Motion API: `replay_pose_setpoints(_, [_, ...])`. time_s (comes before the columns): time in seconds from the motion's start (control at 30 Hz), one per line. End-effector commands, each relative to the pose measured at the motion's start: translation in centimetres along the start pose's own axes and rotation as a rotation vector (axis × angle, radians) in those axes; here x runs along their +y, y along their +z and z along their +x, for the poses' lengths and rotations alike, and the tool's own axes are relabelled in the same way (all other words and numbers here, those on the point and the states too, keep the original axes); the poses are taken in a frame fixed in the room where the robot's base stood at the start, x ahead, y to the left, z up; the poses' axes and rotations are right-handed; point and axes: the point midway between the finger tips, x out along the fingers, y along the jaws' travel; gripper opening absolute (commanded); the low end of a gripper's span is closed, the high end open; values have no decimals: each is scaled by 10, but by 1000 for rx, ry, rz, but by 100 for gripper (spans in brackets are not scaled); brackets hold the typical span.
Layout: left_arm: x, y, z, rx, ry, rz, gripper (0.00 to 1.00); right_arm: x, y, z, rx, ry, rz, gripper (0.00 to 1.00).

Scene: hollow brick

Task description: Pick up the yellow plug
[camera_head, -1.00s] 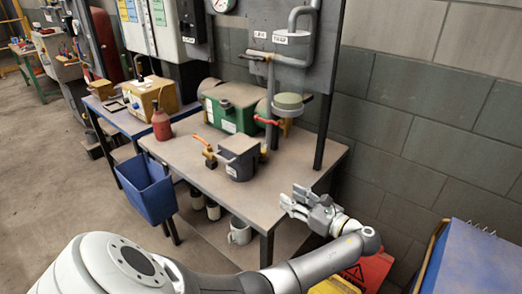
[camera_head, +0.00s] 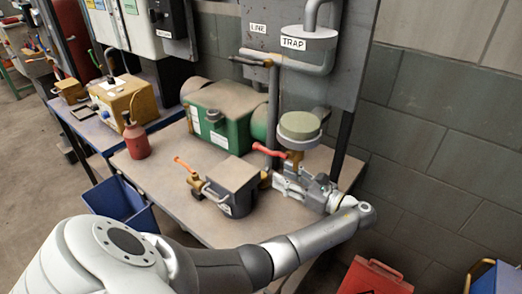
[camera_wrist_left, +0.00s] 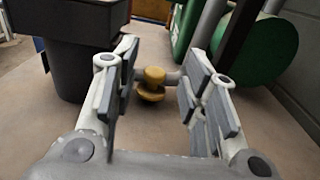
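The yellow plug (camera_wrist_left: 152,87) shows in the left wrist view as a small rounded piece in the gap between my left fingers. My left gripper (camera_wrist_left: 160,78) is open, with bare space between each finger and the plug. In the head view my left gripper (camera_head: 277,182) is low over the workbench (camera_head: 185,200), just right of the grey box (camera_head: 232,187). The plug is hard to make out in that view, being small and close to the fingers. My right gripper is not in view.
The grey box also stands close to the left finger in the wrist view (camera_wrist_left: 75,55). A green tank (camera_head: 222,115) and a red-handled valve (camera_head: 268,150) stand behind. A red bottle (camera_head: 136,138) is at left. A vertical pipe (camera_head: 272,105) rises behind the gripper.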

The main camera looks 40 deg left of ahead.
Motion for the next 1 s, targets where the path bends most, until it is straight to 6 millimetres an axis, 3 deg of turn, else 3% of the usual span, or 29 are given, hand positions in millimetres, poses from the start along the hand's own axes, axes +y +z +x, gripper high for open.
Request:
replay_pose_setpoints(0.1, [0, -30, 0, -3, 0, 3, 40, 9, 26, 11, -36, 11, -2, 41])
replay_pose_setpoints(0.23, [0, -48, 1, -2, 1, 0, 40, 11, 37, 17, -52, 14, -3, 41])
replay_pose_setpoints(0.47, [0, -42, 20, -2, 2, -2, 40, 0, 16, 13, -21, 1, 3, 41])
replay_pose_setpoints(0.6, [0, -41, 43, -3, 3, -2, 40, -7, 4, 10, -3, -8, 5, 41])
replay_pose_setpoints(0.8, [0, -42, 71, -2, 1, -1, 40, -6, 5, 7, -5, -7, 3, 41])
replay_pose_setpoints(1.0, [0, -42, 76, 0, 1, -1, 40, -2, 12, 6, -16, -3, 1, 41])
